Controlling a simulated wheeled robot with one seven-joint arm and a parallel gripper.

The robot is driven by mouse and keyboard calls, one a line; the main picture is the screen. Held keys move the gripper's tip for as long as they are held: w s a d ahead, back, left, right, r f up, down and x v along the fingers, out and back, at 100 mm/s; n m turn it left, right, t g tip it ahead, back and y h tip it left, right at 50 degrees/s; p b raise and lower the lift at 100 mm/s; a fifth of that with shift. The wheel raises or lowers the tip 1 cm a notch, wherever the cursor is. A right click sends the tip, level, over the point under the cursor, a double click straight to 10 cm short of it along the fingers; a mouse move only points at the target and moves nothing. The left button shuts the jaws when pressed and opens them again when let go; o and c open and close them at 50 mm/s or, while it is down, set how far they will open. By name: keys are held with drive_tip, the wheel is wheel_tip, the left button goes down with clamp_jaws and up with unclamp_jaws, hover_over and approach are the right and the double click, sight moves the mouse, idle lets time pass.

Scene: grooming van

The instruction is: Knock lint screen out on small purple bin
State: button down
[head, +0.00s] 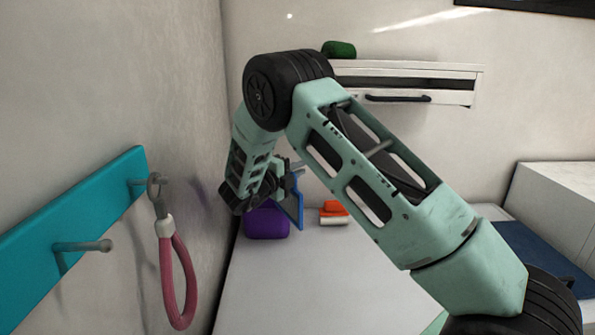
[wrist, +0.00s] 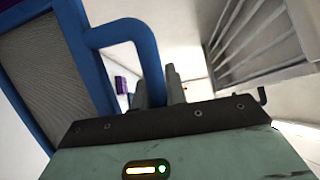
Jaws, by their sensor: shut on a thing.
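The lint screen is a blue frame with grey mesh. In the wrist view the screen (wrist: 46,75) fills the left side, and its blue loop handle runs between my fingers. My gripper (wrist: 158,88) is shut on that handle. In the head view the blue screen (head: 299,204) hangs upright from my gripper (head: 292,170), mostly edge-on. The small purple bin (head: 266,223) stands on the white counter against the left wall, close to the screen and partly behind my arm. I cannot tell whether the screen touches it. A small purple patch, possibly the bin, shows in the wrist view (wrist: 121,85).
An orange and white object (head: 334,213) sits on the counter (head: 300,285) right of the screen. A white drawer unit (head: 455,73) with a green item (head: 339,49) on top hangs behind. A teal rack (head: 75,225) holds a pink loop (head: 173,280) at left. The front counter is clear.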

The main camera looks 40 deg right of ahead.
idle(0.5)
drive_tip(key=shift+r+p, duration=0.45)
drive_tip(key=shift+r, duration=2.5)
drive_tip(key=shift+f, duration=0.1)
